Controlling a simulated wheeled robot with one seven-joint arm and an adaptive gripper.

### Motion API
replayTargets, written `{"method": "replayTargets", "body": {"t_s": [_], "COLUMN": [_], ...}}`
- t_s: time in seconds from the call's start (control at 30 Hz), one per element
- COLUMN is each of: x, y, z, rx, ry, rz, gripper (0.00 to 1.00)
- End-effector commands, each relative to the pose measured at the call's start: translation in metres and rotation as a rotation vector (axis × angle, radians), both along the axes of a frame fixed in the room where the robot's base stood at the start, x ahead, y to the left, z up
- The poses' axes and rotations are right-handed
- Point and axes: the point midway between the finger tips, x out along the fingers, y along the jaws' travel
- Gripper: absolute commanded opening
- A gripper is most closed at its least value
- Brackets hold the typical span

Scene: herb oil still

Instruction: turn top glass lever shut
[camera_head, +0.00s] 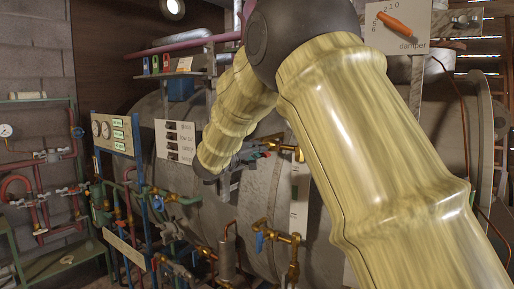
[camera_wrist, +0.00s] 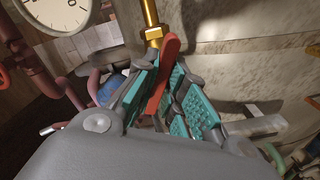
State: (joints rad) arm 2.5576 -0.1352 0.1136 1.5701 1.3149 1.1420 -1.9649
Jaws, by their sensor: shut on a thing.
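The red lever (camera_wrist: 163,75) sits on a brass fitting (camera_wrist: 152,28) in the wrist view. My gripper (camera_wrist: 160,88) is shut on this lever, its teal pads on either side of it. In the head view my gripper (camera_head: 246,157) is partly hidden by my own arm. The upper brass valve (camera_head: 287,147) shows just right of it, with a little red at the lever (camera_head: 268,143). A lower brass valve (camera_head: 281,238) with a blue lever (camera_head: 259,242) stands below, clear of my gripper. The glass between them is not clearly visible.
The large grey still drum (camera_head: 262,190) is close behind the valves. A gauge panel (camera_head: 119,133) and pipes stand at the left. A damper board (camera_head: 398,28) with an orange pointer is at the upper right. A round dial (camera_wrist: 62,12) is near my wrist.

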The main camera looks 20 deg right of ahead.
Motion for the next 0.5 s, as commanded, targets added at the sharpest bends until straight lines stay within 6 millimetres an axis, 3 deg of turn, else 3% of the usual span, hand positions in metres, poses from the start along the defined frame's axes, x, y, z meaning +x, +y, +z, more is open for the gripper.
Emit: {"method": "replayTargets", "body": {"t_s": [0.5], "x": [-0.0001], "y": [-0.0003], "z": [-0.0036], "rx": [0.303], "ry": [-0.384], "rz": [-0.001], "gripper": [0.00]}}
